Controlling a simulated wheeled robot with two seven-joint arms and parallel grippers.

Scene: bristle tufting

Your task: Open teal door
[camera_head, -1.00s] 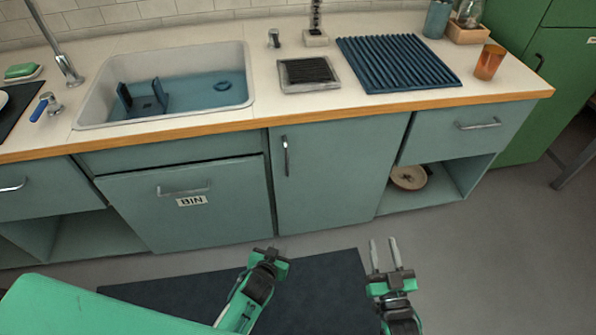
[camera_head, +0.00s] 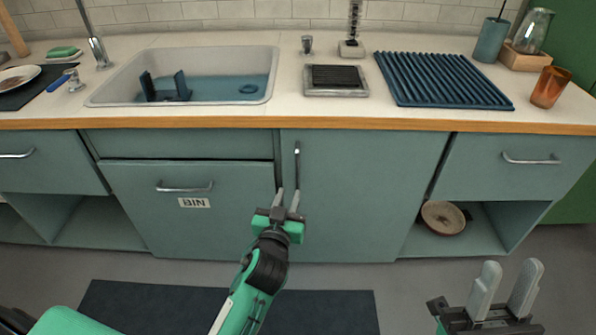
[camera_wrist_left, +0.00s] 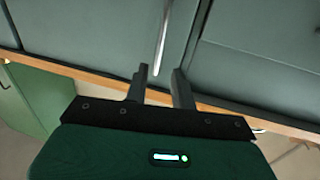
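The teal door (camera_head: 360,190) is shut, in the middle of the cabinet row below the counter. Its slim vertical metal handle (camera_head: 297,165) sits near its upper left edge. My left gripper (camera_head: 287,194) is open in front of the door at the handle's lower end. In the left wrist view the handle (camera_wrist_left: 163,40) lines up with the gap between the open fingertips (camera_wrist_left: 160,75). I cannot tell whether the fingers touch it. My right gripper (camera_head: 513,272) is open and empty, low at the right, away from the cabinets.
The bin drawer (camera_head: 150,220) with its horizontal handle is left of the door. A drawer (camera_head: 500,175) and an open shelf holding a round brown bowl (camera_head: 443,217) are on the right. The counter edge (camera_head: 350,124) runs above. A dark mat (camera_head: 130,305) lies on the floor.

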